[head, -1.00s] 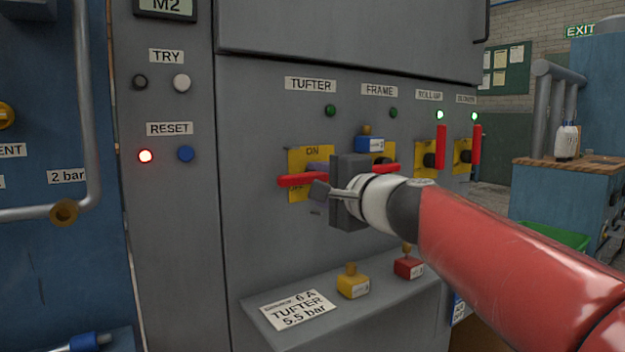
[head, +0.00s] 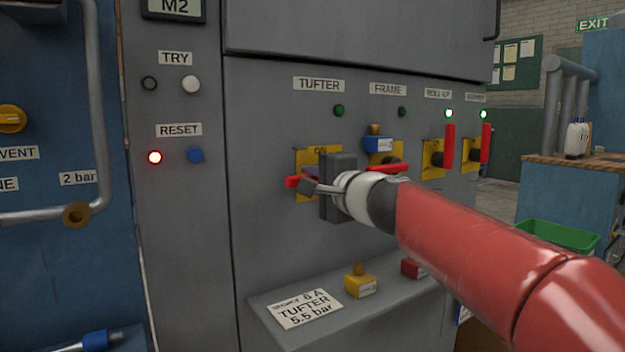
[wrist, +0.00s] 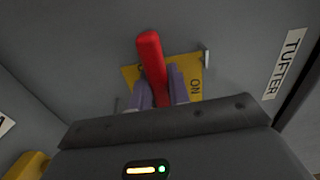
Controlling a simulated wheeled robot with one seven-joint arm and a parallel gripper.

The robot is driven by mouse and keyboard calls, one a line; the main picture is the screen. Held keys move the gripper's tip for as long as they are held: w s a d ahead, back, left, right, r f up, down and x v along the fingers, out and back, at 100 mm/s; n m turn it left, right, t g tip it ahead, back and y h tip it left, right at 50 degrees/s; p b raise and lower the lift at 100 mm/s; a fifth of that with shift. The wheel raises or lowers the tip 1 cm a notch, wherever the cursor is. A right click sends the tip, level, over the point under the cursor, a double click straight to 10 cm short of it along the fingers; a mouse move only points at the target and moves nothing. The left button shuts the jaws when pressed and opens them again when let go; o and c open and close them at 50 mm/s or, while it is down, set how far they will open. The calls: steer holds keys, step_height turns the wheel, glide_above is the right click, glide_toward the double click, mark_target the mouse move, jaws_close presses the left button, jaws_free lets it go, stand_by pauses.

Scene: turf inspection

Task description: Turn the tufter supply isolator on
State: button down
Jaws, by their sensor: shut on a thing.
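The tufter isolator has a yellow plate (head: 304,160) marked ON, under the TUFTER label (head: 319,84). Its red handle (head: 291,181) lies roughly level across the plate. My gripper (head: 309,180) is at the handle, with its dark body hiding the right part of the isolator. In the wrist view the purple-grey fingers of my gripper (wrist: 160,92) are shut on the red handle (wrist: 150,55), one on each side, with its rounded end sticking out beyond them. The tufter lamp (head: 339,111) is green but unlit.
The frame isolator beside it carries a blue padlock (head: 378,144). The roll-up handle (head: 450,145) and the one right of it stand upright under lit green lamps. Below, a sloping shelf (head: 345,306) holds a tag and yellow and red padlocks.

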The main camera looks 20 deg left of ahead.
steer(key=shift+r, duration=0.1)
stand_by(0.3)
steer(key=m, duration=0.1)
steer(key=r+m+p, duration=0.1)
steer(key=m, duration=0.1)
steer(key=m+p, duration=0.1)
steer(key=shift+w+d+r, duration=0.15)
steer(key=shift+r, duration=0.2)
steer(key=m, duration=0.1)
steer(key=r+m+p, duration=0.1)
steer(key=m, duration=0.1)
steer(key=m+p, duration=0.1)
steer(key=m, duration=0.1)
steer(key=shift+w+d+r, duration=0.3)
steer(key=shift+w, duration=0.05)
steer(key=m+p, duration=0.2)
steer(key=m, duration=0.1)
steer(key=w+d+r+m+p, duration=0.1)
steer(key=shift+w+m, duration=0.1)
steer(key=shift+m, duration=0.2)
steer(key=m+p, duration=0.1)
steer(key=w+m, duration=0.1)
steer(key=m, duration=0.1)
steer(key=shift+d+p, duration=0.4)
steer(key=shift+w+d+m, duration=0.1)
steer(key=shift+d+m, duration=0.05)
steer(key=shift+m, duration=0.55)
steer(key=shift+f, duration=0.15)
